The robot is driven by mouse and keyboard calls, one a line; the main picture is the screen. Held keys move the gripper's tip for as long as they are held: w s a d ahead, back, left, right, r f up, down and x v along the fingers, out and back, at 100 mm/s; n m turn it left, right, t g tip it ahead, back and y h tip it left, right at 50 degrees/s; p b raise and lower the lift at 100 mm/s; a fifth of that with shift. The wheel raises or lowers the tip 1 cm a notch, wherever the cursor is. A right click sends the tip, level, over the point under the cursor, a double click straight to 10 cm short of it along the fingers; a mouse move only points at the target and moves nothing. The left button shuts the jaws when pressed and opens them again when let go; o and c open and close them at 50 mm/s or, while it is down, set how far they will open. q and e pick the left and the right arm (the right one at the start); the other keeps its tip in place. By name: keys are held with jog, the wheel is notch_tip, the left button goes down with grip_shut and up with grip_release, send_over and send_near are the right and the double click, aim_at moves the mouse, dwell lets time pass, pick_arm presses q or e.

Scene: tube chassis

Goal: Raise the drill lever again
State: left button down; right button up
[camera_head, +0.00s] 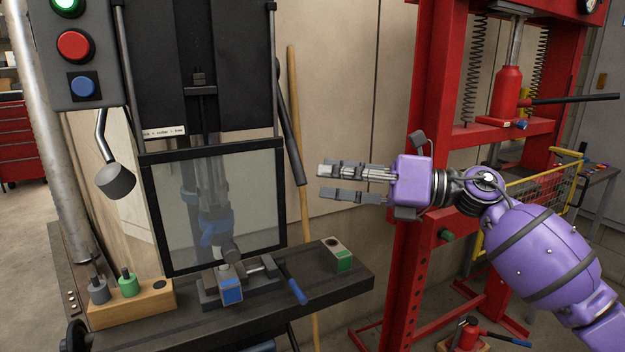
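The drill press stands at the left behind a clear guard (245,190) with a black frame. Its likely lever (290,135) is a dark bar on the right side of the drill, slanting down to the right, with its lower end near the guard's upper right corner. My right gripper (321,182) comes in from the right on a purple arm. Its fingers point left, apart and empty, just right of the lever's lower end. The lever's upper pivot is partly hidden. My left gripper is out of view.
A vise with a blue-marked block (230,290) and a blue handle sits on the drill table (330,288). A green-marked block (336,255) stands at its right. A wooden holder (130,305) is at left. A red press frame (405,270) stands behind my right arm.

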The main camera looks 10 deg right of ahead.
aim_at(296, 164)
jog(key=shift+n, duration=0.4)
jog(key=x, duration=0.2)
jog(key=r+x, duration=0.1)
jog(key=x, duration=0.4)
jog(key=shift+w+a+r+p, duration=0.15)
jog(key=shift+w+p, duration=0.05)
jog(key=shift+p, duration=0.2)
grip_shut()
